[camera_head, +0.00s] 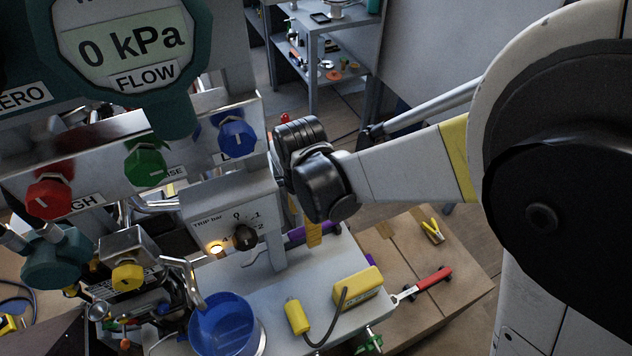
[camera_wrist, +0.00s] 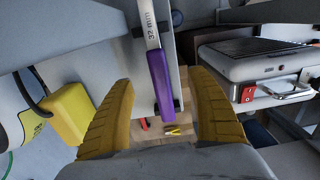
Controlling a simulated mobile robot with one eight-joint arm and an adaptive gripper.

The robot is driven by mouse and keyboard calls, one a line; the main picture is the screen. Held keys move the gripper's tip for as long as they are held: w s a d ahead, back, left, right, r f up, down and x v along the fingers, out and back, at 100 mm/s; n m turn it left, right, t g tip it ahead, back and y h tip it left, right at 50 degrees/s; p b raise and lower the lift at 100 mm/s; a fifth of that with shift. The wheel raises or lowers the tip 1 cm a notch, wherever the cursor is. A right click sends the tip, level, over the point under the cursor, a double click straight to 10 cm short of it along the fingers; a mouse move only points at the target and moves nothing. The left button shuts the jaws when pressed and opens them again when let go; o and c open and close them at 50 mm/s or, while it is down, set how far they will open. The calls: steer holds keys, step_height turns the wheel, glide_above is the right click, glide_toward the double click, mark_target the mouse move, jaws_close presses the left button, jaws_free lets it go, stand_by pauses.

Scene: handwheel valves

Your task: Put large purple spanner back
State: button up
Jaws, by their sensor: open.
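The large purple spanner has a purple handle (camera_wrist: 160,80) and a silver shank marked "32 mm" (camera_wrist: 151,25) in the wrist view. Its upper end runs out of the picture. In the head view, part of the purple handle (camera_head: 326,230) shows behind my gripper (camera_head: 312,232). My gripper is open. In the wrist view its two yellow fingers (camera_wrist: 160,100) stand on either side of the handle, with a visible gap at each side. The spanner lies alongside a grey panel edge. What supports the spanner is hidden.
A yellow device (camera_head: 356,287) with a cable sits on the grey bench top (camera_head: 265,295), near a blue bucket (camera_head: 226,325). A red-handled tool (camera_head: 425,286) and yellow pliers (camera_head: 432,231) lie to the right. A grey case (camera_wrist: 255,70) stands right in the wrist view.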

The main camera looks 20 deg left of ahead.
steer(key=shift+r+p, duration=1.35)
steer(key=shift+r, duration=0.7)
